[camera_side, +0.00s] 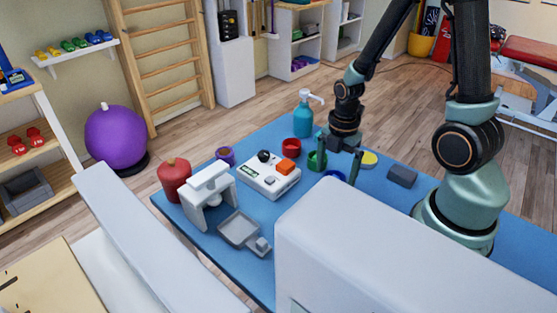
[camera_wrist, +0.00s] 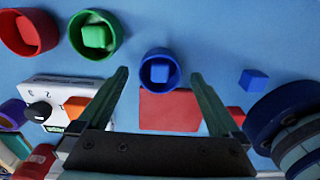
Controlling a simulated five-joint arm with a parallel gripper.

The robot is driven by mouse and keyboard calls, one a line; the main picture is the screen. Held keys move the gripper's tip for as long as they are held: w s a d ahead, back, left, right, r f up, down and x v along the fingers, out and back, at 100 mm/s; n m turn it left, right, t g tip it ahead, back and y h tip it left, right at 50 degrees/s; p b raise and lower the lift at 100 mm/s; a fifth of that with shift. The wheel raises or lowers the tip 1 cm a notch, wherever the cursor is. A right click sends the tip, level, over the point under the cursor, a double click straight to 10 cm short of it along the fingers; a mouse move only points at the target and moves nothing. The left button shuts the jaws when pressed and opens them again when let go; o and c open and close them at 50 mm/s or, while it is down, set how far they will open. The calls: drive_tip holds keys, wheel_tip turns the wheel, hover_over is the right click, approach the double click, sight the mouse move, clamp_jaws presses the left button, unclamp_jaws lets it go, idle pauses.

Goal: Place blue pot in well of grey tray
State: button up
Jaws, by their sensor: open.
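The blue pot (camera_wrist: 145,72) stands upright on the blue table with a small blue block in it. In the side view the blue pot (camera_side: 335,174) is mostly hidden behind a white box, with only part of its rim showing. My gripper (camera_wrist: 160,74) is open and empty. Its two fingers lie left and right of the blue pot in the wrist view, apart from it. In the side view my gripper (camera_side: 338,170) points down over the pot. The grey tray (camera_side: 228,241) lies at the table's near left edge, its shallow well empty, away from my gripper. It is not in the wrist view.
The green pot (camera_wrist: 108,59), red pot (camera_wrist: 47,45) and purple pot (camera_side: 226,153) stand nearby. A white device (camera_side: 258,180) and white stand (camera_side: 205,181) lie toward the tray. A teal pump bottle (camera_side: 304,120) stands behind. The white box (camera_side: 395,255) blocks the foreground.

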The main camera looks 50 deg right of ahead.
drive_tip(key=shift+f, duration=0.6)
clamp_jaws()
drive_tip(key=shift+r, duration=0.15)
